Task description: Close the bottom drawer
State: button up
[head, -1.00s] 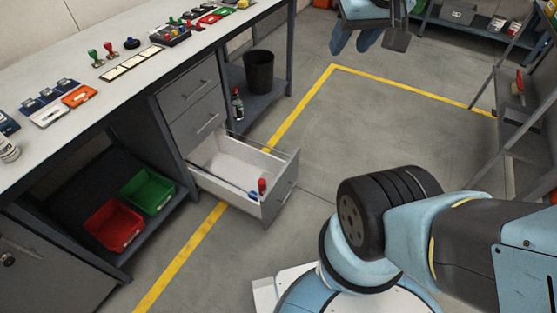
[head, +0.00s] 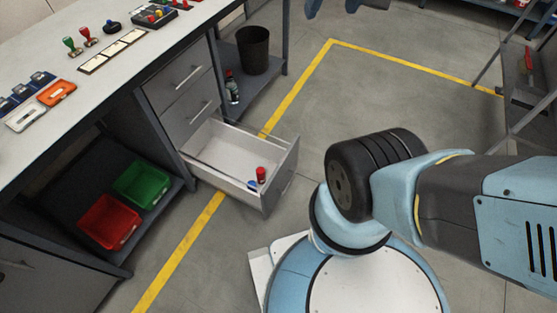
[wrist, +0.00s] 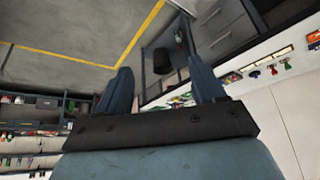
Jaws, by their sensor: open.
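The bottom drawer (head: 238,167) of the grey drawer unit under the workbench is pulled well out in the head view. A red-capped item and a small blue item (head: 257,178) lie inside near its front. The two drawers above it (head: 178,73) are shut. My gripper (wrist: 160,68) is open and empty in the wrist view, with its two blue fingers apart. In the head view only its fingertips show at the top edge, well away from the drawer. The drawer unit (wrist: 222,25) shows upside down in the wrist view, at the top right.
A black bin (head: 253,50) and a bottle (head: 232,86) stand on the shelf beyond the drawers. Red (head: 109,222) and green (head: 142,184) bins sit on the near shelf. Stamps and trays lie on the bench top (head: 40,75). The floor (head: 370,90) past the drawer is clear.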

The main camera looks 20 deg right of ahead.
jog(key=shift+o, duration=0.6)
